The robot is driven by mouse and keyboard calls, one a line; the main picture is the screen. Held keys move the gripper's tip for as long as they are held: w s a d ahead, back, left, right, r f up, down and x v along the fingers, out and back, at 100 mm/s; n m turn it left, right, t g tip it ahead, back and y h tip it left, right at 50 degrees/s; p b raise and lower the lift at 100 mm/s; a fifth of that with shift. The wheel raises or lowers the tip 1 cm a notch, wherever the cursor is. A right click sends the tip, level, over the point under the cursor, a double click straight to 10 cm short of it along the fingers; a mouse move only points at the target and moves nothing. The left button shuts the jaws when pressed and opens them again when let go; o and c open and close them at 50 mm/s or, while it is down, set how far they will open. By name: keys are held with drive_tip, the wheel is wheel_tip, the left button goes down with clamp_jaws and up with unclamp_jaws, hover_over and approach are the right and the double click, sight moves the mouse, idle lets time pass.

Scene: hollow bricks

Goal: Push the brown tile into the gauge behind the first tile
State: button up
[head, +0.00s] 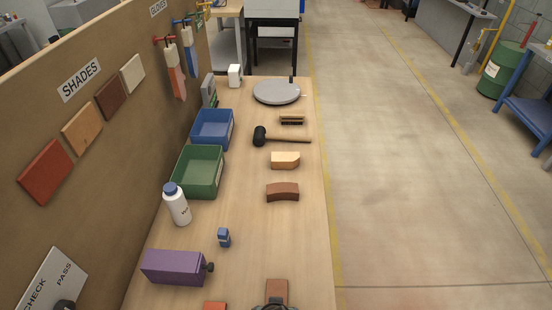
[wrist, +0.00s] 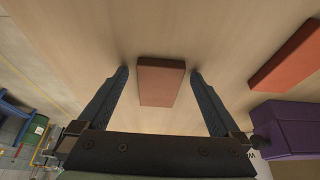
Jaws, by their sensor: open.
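A brown tile (wrist: 160,82) lies flat on the wooden bench, between the two fingers of my gripper (wrist: 158,72) in the wrist view. The fingers are spread, with a gap on each side of the tile. The brown tile also shows at the bottom of the head view (head: 277,288), partly covered by a dark part of my gripper. An orange-red tile (wrist: 289,54) lies apart to the right in the wrist view; its edge shows in the head view (head: 214,305). I cannot make out a gauge for certain.
A purple block with a black knob (head: 173,266) stands to the left, with a small blue item (head: 224,237) beyond it. A white bottle (head: 178,205), a green bin (head: 198,172) and a curved brown brick (head: 282,192) are further back. Bench right of the blue item is clear.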

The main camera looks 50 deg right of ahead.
drive_tip(key=c, duration=1.5)
drive_tip(key=shift+p, duration=0.3)
drive_tip(key=shift+s+a, duration=0.15)
